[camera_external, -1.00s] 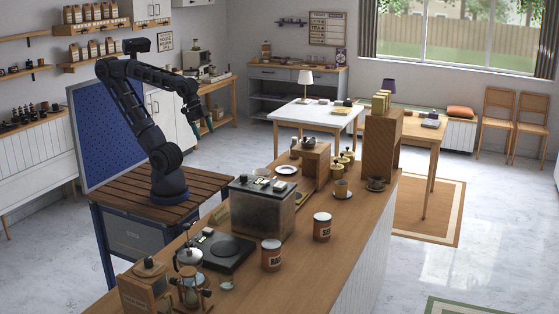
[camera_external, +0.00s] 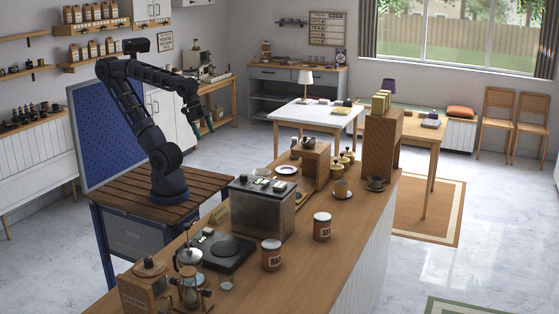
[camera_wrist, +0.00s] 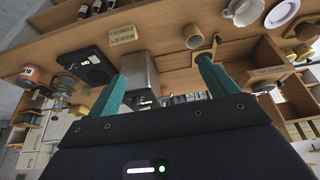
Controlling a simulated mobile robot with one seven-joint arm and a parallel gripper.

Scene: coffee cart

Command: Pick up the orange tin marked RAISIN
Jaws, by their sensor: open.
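The orange tin with a pale lid and lettering starting "RA" (camera_external: 272,256) stands upright on the wooden counter, in front of the black scale, in the external view. A similar orange tin with lettering starting "SE" (camera_external: 322,228) stands behind it to the right. My gripper (camera_external: 204,125) is raised to the left of the counter, well apart from both tins. In the wrist view its two teal fingers (camera_wrist: 162,85) are spread with nothing held between them. An orange object (camera_wrist: 30,75) shows at the far left there; I cannot tell which tin it is.
A metal-sided box (camera_external: 262,210) and a black scale (camera_external: 222,252) stand between my arm and the tins. The counter (camera_external: 312,270) is clear to the right of the tins.

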